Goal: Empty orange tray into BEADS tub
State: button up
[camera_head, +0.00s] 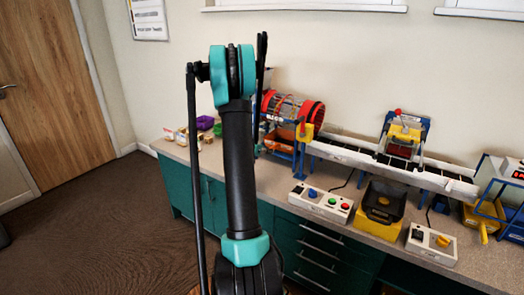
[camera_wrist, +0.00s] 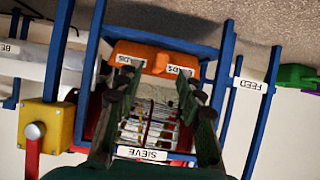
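The orange tray (camera_wrist: 172,57) is ahead of my gripper (camera_wrist: 157,84) in the wrist view, inside a blue frame, with small white labels on its face. My gripper's two dark fingers are spread, with a clear gap between them and the tray beyond their tips. I cannot tell whether either finger touches it. In the head view the orange tray (camera_head: 279,144) shows low under the drum, partly hidden by the frame. My arm hides the gripper there.
The blue frame's posts (camera_wrist: 222,85) stand close on both sides of the fingers, with SIEVE (camera_wrist: 140,153) and FEED (camera_wrist: 248,86) labels. A mesh drum (camera_head: 292,107) sits above the tray. A white conveyor (camera_head: 345,156), control boxes (camera_head: 321,202) and a yellow-black bin (camera_head: 381,205) stand right.

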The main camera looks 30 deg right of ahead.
jog(key=shift+x, duration=3.05)
jog(key=shift+c, duration=0.3)
grip_shut()
jog(key=shift+r, duration=0.65)
jog(key=s+a, duration=0.4)
jog(key=a, duration=0.5)
jog(key=s+a, duration=0.4)
jog(key=a, duration=0.6)
jog(key=shift+a, duration=0.15)
